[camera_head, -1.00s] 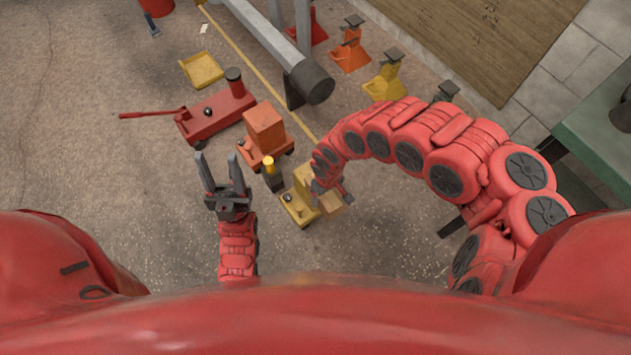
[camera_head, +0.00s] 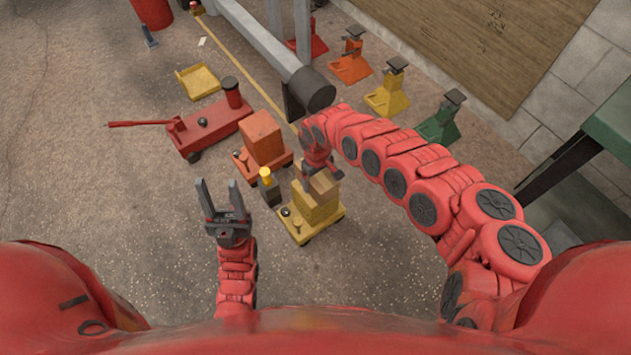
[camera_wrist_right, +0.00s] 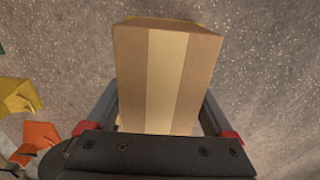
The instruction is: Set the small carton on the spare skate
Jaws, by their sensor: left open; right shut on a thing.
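The small carton (camera_wrist_right: 165,75), brown with a tan tape band, fills the middle of the right wrist view between my right gripper's fingers (camera_wrist_right: 160,115). In the head view the carton (camera_head: 323,184) is over a low yellow wheeled skate (camera_head: 301,233) that bears a yellow block (camera_head: 317,212). I cannot tell whether the carton touches the block. My right gripper (camera_head: 319,168) is shut on the carton. An orange skate (camera_head: 244,161) with an orange box (camera_head: 262,136) stands just behind and left. My left gripper (camera_head: 215,195) is open and empty, left of the yellow skate.
A black post with a yellow top (camera_head: 267,182) stands between the skates. A red floor jack (camera_head: 212,122) and a yellow tray (camera_head: 197,81) lie farther back. Jack stands (camera_head: 388,95) line the right. A grey beam end (camera_head: 316,90) overhangs behind. Floor at left is clear.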

